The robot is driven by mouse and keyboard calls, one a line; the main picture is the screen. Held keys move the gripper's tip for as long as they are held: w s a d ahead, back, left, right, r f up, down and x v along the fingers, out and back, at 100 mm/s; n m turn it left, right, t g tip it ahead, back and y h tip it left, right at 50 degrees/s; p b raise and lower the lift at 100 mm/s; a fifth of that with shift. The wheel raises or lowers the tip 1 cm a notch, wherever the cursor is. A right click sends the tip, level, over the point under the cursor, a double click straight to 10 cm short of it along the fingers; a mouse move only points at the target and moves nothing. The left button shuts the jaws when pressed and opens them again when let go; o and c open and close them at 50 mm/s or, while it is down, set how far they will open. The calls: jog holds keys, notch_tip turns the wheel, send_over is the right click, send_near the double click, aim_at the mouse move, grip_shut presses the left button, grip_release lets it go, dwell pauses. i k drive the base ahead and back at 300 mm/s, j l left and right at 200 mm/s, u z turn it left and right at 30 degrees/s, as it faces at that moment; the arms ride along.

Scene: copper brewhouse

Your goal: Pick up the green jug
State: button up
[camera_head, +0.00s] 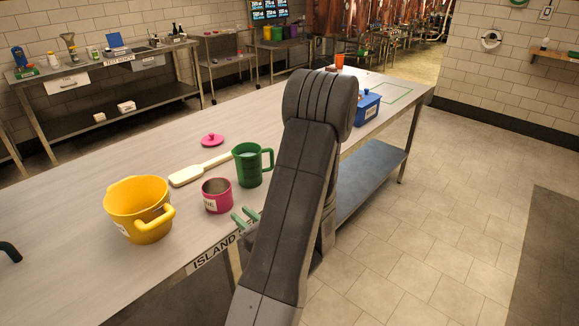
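The green jug (247,171) stands upright on the island table (75,215), with its handle on the right side. My gripper (245,217) shows as two pale green fingertips at the table's front edge, just below the jug in the picture. The fingertips are spread apart with nothing seen between them. The gripper is apart from the jug. The rest of the gripper is hidden behind my grey arm, which crosses the middle of the view.
A pink pot (217,201) stands close left of the jug, with a pale paddle (187,174) behind it. A yellow bucket (137,222) is farther left. A pink lid (212,140) lies behind. A blue box (368,108) and orange cup (339,61) stand toward the far end. Floor at right is clear.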

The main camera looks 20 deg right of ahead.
aim_at(255, 164)
jog(key=z, duration=0.45)
jog(key=j+z, duration=0.1)
jog(key=z, duration=0.35)
jog(key=i+z, duration=0.1)
jog(key=z, duration=0.35)
jog(key=j+z, duration=0.1)
jog(key=z, duration=0.4)
jog(key=j+z, duration=0.1)
jog(key=z, duration=0.8)
jog(key=j+z, duration=0.1)
jog(key=z, duration=0.8)
jog(key=u, duration=0.5)
jog(key=j+u, duration=0.15)
jog(key=u, duration=0.8)
jog(key=j+u, duration=0.1)
jog(key=u, duration=0.85)
jog(key=i+u, duration=0.1)
jog(key=u, duration=0.4)
